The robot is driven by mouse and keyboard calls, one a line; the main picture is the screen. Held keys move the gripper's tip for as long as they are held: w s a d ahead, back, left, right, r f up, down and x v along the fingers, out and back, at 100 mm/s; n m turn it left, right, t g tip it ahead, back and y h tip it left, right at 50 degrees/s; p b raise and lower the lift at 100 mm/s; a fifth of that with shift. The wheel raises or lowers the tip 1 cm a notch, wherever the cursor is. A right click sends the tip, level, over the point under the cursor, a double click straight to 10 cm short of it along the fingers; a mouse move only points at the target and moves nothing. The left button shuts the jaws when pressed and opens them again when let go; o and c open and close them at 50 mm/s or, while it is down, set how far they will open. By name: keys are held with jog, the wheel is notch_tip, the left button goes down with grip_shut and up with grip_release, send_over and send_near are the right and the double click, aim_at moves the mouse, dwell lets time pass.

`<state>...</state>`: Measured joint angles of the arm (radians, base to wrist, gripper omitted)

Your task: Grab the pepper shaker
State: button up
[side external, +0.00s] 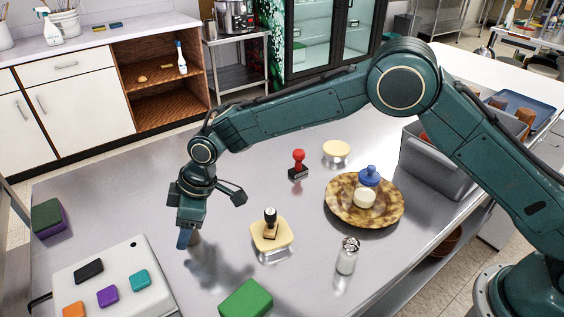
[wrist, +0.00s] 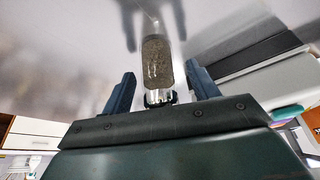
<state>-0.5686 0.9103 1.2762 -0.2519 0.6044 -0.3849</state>
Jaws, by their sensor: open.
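The pepper shaker (wrist: 157,60) shows in the wrist view as a clear glass body with dark speckled contents and a metal cap near my gripper. My gripper (wrist: 161,72) is open, with one blue finger on each side of the shaker's cap end and a gap visible on both sides. In the side view my gripper (side external: 187,238) points down over the metal table. A small part of the pepper shaker (side external: 195,238) shows beside the fingers; the rest is hidden behind them. Another shaker (side external: 347,257), with pale contents and a metal cap, stands upright farther right.
A white board (side external: 73,268) with coloured blocks lies left of my gripper. A brown plate (side external: 342,212), red stamp (side external: 298,165) and grey bin (side external: 438,165) stand farther right.

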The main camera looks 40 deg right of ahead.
jog(key=shift+a+f, duration=0.1)
jog(key=shift+f, duration=0.15)
dwell(0.3)
jog(key=c, duration=1.1)
jog(key=shift+r, duration=0.15)
notch_tip(320, 180, up, 20)
dwell(0.5)
